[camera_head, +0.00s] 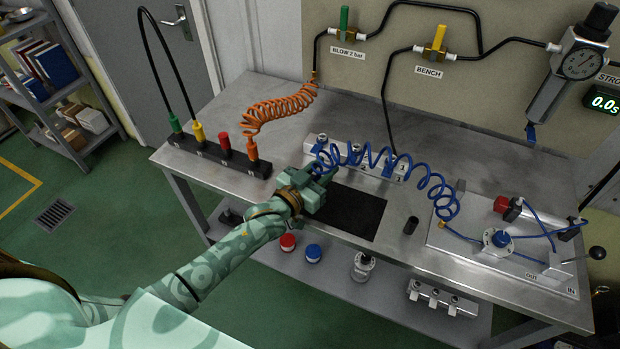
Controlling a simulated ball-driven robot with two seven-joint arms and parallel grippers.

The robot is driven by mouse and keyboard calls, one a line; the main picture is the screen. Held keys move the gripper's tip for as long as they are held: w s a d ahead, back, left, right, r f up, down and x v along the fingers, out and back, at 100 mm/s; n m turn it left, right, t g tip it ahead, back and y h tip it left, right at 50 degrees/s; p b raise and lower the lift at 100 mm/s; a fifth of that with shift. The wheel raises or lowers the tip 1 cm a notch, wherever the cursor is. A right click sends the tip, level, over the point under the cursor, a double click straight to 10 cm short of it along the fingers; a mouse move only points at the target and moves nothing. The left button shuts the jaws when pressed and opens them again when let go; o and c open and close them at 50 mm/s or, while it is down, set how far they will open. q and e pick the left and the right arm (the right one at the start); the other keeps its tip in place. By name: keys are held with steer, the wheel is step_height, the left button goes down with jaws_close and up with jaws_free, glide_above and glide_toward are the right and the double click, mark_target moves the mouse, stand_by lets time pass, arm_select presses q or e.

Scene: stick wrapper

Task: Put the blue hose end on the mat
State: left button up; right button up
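The blue coiled hose (375,160) stretches from my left gripper on the left to the steel fixture plate on the right. Its left coils lie right at the gripper, and its left end is hidden there. My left gripper (322,183) is over the bench, at the upper left of the black mat (355,214). The fingers are seen from behind and overlap the hose, so I cannot tell whether they are shut on it. The mat lies flat near the bench's front edge and its visible part is bare. My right gripper is not in view.
A manifold block (390,165) with ports stands behind the mat. A black rack (212,155) with coloured connectors and an orange coiled hose (280,108) is at left.

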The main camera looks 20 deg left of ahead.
arm_select(q)
steer(key=p+v, duration=0.1)
steer(key=v, duration=1)
steer(key=shift+s+p, duration=0.25)
steer(key=shift+p, duration=0.05)
steer(key=shift+a, duration=0.1)
steer(key=s+f+g+y, duration=0.2)
steer(key=s+f+g, duration=0.35)
steer(key=f, duration=0.75)
steer(key=s+f+g+y, duration=0.2)
steer(key=s+f+g, duration=0.1)
steer(key=s+f, duration=0.8)
steer(key=s+a+f+g, duration=0.1)
steer(key=s+f+g, duration=0.1)
steer(key=s+f, duration=0.3)
steer(key=s+a+f+g, duration=0.1)
steer(key=s+f+g, duration=0.2)
steer(key=s, duration=0.8)
steer(key=s+a+f+g+y, duration=0.1)
steer(key=s+f+g, duration=0.2)
steer(key=s+f, duration=0.3)
steer(key=s, duration=0.3)
steer(key=shift+a+f, duration=0.3)
steer(key=shift+f, duration=0.05)
steer(key=shift+s, duration=0.1)
